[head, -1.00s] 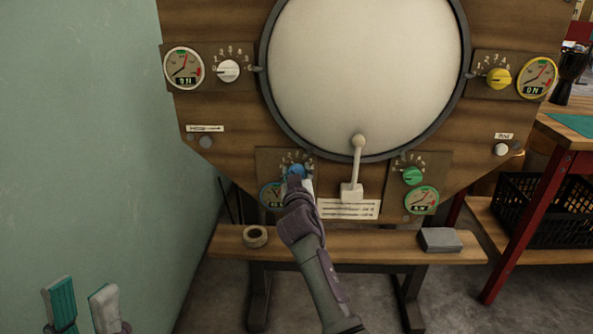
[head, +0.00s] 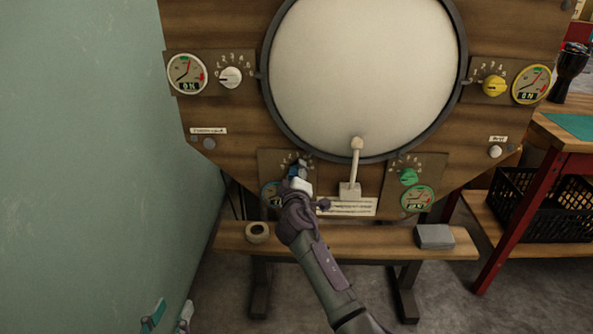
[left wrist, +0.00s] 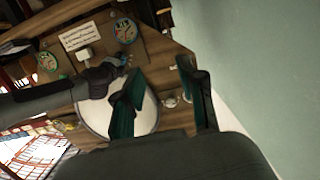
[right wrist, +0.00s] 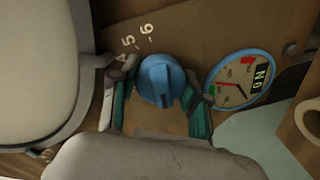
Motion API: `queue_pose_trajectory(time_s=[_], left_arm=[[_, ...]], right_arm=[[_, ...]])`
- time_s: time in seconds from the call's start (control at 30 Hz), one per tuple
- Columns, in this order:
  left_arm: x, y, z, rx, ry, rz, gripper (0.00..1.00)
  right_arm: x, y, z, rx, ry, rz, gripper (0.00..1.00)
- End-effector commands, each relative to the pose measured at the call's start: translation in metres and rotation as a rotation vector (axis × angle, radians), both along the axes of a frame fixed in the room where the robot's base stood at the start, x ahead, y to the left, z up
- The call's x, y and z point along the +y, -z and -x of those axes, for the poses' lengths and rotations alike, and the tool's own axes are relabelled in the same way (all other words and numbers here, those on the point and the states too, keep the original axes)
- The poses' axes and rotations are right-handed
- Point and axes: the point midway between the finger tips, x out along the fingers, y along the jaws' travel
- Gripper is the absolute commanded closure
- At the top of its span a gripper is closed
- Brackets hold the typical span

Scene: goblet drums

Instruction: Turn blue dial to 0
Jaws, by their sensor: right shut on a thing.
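The blue dial (right wrist: 158,80) is on the lower left plate of a wooden panel, mostly hidden by my right gripper in the head view (head: 301,166). In the right wrist view, numbers 4, 5 and 6 show at its upper left; which number it points at I cannot tell. My right gripper (right wrist: 157,95) has its teal fingers on either side of the dial, shut on it; it also shows in the head view (head: 298,176). My left gripper (head: 168,316) is at the bottom left edge, fingers apart and empty, also seen in the left wrist view (left wrist: 163,85).
A blue-rimmed gauge (right wrist: 241,80) sits beside the blue dial. A white lever (head: 351,175) and a green dial (head: 408,176) are to its right. Below, a wooden shelf (head: 350,246) holds a tape roll (head: 257,232) and a grey block (head: 435,236). A green wall (head: 85,130) stands at left.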

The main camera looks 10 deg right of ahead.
Motion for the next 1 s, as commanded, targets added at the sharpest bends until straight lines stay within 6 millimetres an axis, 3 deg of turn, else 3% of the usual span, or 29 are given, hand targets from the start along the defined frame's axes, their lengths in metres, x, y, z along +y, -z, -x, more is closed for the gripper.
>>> queue_pose_trajectory(time_s=[0.3, 0.77, 0.8, 0.9, 1.0], left_arm=[[0.005, 0.021, 0.008, 0.124, -0.009, -0.031, 0.60], [0.006, 0.023, 0.008, 0.137, -0.010, -0.034, 0.60], [0.006, 0.023, 0.008, 0.137, -0.010, -0.034, 0.60], [0.006, 0.023, 0.008, 0.136, -0.010, -0.033, 0.60], [0.006, 0.023, 0.008, 0.136, -0.010, -0.033, 0.60]], right_arm=[[0.001, 0.000, 0.000, 0.021, -0.001, 0.087, 0.88], [0.001, 0.000, 0.000, 0.023, -0.002, 0.099, 0.88], [0.001, 0.000, 0.000, 0.023, -0.001, 0.099, 0.47], [0.001, 0.000, 0.000, 0.023, -0.002, 0.098, 0.30], [0.001, 0.000, 0.000, 0.023, 0.000, 0.097, 0.28]])
